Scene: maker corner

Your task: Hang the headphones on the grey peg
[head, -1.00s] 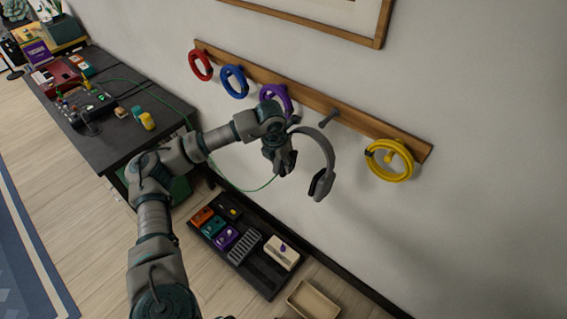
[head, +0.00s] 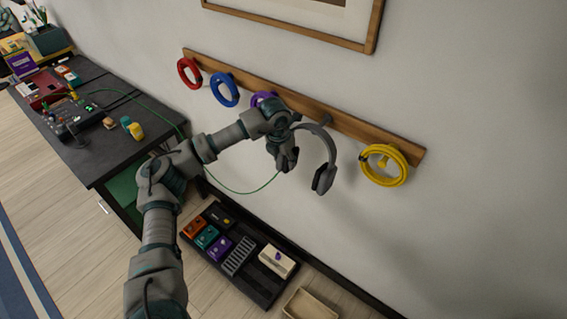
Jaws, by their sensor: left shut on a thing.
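The dark grey headphones (head: 331,148) hang in the air in front of the wall, with the band curving up and over and one ear cup (head: 323,179) low on the right. My left gripper (head: 288,160) is shut on them at their left side; the other cup is mostly hidden by it. The grey peg (head: 326,119) sticks out of the wooden rail (head: 353,127), between the purple and yellow coils. It is bare. The top of the band shows just below and left of the peg; I cannot tell whether they touch. My right gripper is out of view.
Red (head: 189,73), blue (head: 224,90), purple (head: 262,98) and yellow (head: 384,166) coils hang on the rail, the purple one partly behind my wrist. A black workbench (head: 107,150) stands left. A pedal board (head: 261,284) and a tan tray (head: 309,305) lie below.

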